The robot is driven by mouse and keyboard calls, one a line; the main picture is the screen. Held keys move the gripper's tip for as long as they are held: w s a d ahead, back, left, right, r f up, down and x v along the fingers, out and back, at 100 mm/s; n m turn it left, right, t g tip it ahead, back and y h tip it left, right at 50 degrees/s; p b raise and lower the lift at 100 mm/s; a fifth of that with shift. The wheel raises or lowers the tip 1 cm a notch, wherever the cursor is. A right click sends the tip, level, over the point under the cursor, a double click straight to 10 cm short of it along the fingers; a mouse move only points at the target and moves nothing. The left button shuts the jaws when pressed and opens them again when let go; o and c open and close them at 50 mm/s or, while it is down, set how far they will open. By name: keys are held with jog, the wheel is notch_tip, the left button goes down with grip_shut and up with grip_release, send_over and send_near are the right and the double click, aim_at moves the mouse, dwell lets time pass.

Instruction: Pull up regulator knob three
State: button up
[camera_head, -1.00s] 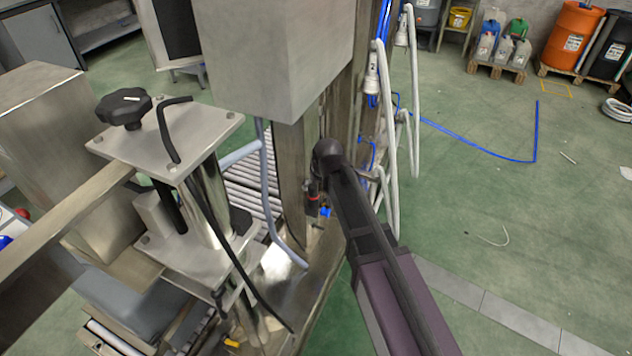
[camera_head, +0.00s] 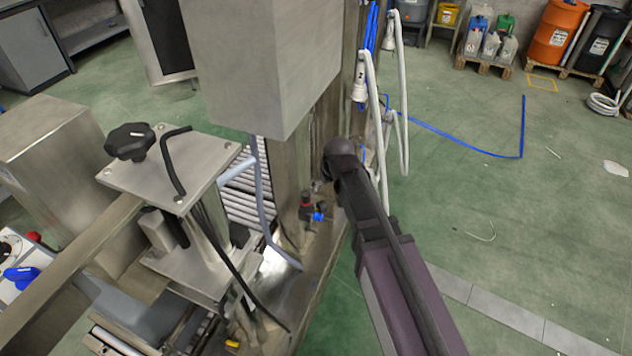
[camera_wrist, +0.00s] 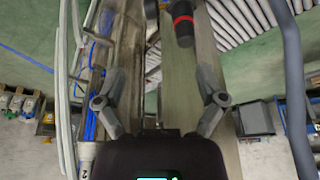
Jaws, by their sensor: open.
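A dark regulator with a red band and a knob-like end (camera_head: 306,203) stands low by the steel post in the head view, with a blue fitting beside it. In the wrist view the dark regulator knob with its red ring (camera_wrist: 183,22) is at the top, slightly right of centre. My gripper (camera_wrist: 160,78) is open and empty, its two fingers spread below the knob in the picture and apart from it. In the head view my arm's end is just right of the regulator, and the fingers are mostly hidden. No number on the regulator is readable.
The steel post (camera_head: 292,185) and the grey box (camera_head: 262,60) stand beside my arm. White hoses (camera_head: 402,100) hang behind it, and a grey-blue hose (camera_head: 262,195) curves down left of the post. A clamp unit with a black star knob (camera_head: 129,141) stands left. Green floor right is open.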

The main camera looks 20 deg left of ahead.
jog(key=d+r+m+p, duration=0.1)
jog(key=d+r+p, duration=0.1)
jog(key=d, duration=0.6)
jog(key=s+d+r+m+g+h+p, duration=0.1)
jog(key=d+r+m+p, duration=0.1)
jog(key=d, duration=0.7)
jog(key=shift+s+d+h+p, duration=0.25)
jog(key=shift+h+p, duration=0.05)
jog(key=shift+d, duration=0.1)
jog(key=s+d+r+m+g+p, duration=0.1)
jog(key=s+d+r+m+p, duration=0.1)
jog(key=d, duration=0.7)
jog(key=s+d+r+m+g+p, duration=0.1)
jog(key=s+d+r+m+p, duration=0.1)
jog(key=s+d, duration=0.4)
jog(key=shift+d+r+h+p, duration=0.4)
jog(key=shift+d+r+p, duration=0.6)
jog(key=shift+d, duration=0.4)
